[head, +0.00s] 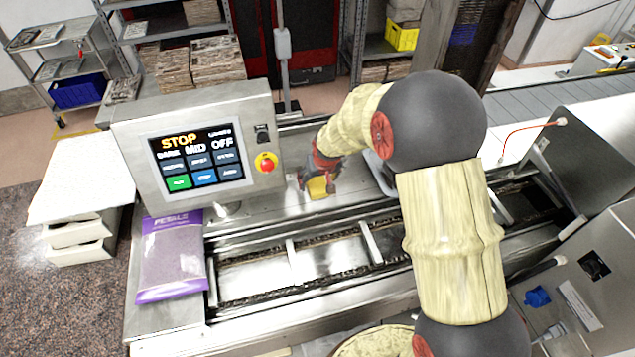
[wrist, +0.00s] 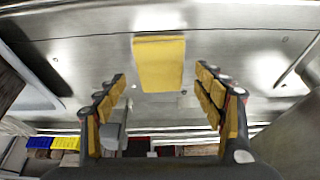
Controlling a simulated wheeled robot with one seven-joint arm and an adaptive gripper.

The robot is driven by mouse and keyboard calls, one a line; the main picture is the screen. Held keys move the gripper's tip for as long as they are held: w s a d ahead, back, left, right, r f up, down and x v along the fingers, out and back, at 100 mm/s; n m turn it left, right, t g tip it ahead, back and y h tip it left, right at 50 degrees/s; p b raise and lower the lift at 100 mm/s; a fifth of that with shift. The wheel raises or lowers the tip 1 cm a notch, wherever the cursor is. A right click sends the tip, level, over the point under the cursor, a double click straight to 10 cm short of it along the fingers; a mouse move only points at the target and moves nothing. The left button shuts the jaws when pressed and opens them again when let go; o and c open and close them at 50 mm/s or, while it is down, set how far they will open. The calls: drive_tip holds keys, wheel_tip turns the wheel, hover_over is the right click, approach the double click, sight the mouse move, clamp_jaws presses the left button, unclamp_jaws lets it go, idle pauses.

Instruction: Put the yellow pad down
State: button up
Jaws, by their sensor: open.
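The yellow pad (wrist: 159,64) lies flat on a bare metal surface, ahead of my fingertips and between their lines in the wrist view. In the head view the yellow pad (head: 319,188) shows just below my gripper (head: 316,182), on the metal deck behind the conveyor channel. In the wrist view my gripper (wrist: 165,85) is open, with its two padded fingers wide apart on either side. A gap shows between each finger and the pad, and nothing is between the fingers. The head view is too small to show the fingers clearly.
A control panel (head: 196,158) with a lit screen and a red button stands left of my gripper. A purple-edged bag (head: 171,255) lies below it. The conveyor channel (head: 330,250) with crossbars runs in front. The metal deck (wrist: 232,50) around the pad is mostly clear.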

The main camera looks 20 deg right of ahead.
sight(320, 190)
drive_tip(key=v, duration=0.5)
drive_tip(key=shift+w+d+b, duration=0.15)
drive_tip(key=shift+w+b, duration=0.05)
drive_tip(key=shift+b, duration=0.1)
drive_tip(key=s+r, duration=2)
drive_tip(key=s, duration=0.2)
drive_tip(key=s+t, duration=0.1)
drive_tip(key=s, duration=0.9)
drive_tip(key=shift+s+r, duration=0.35)
drive_tip(key=shift+s, duration=0.05)
drive_tip(key=shift+w, duration=0.1)
wheel_tip(320, 190, down, 18)
drive_tip(key=b, duration=1.8)
drive_tip(key=shift+f, duration=0.15)
drive_tip(key=shift+o, duration=0.3)
